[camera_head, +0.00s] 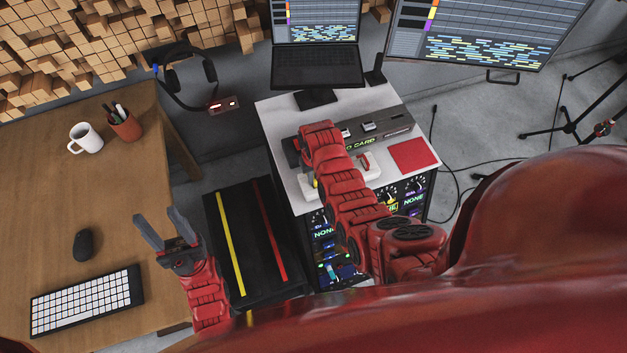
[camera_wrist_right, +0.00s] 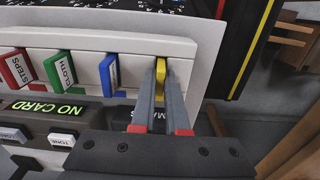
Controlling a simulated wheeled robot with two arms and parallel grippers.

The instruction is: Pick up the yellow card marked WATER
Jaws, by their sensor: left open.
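The yellow card (camera_wrist_right: 161,72) stands at the right end of a row of cards in a white rack, in the right wrist view. My right gripper (camera_wrist_right: 162,88) has its two grey fingers close together, with the card's edge between their tips. The card's face and any lettering are hidden. In the head view my right arm covers most of the rack (camera_head: 308,187). My left gripper (camera_head: 166,229) is open and empty beside the wooden desk's right edge.
Red STEPS (camera_wrist_right: 16,69), green CLOTH (camera_wrist_right: 60,70) and blue (camera_wrist_right: 109,74) cards stand left of the yellow one. The desk (camera_head: 60,215) holds a keyboard (camera_head: 86,300), mouse (camera_head: 84,245), mug (camera_head: 84,138) and pen cup (camera_head: 124,126).

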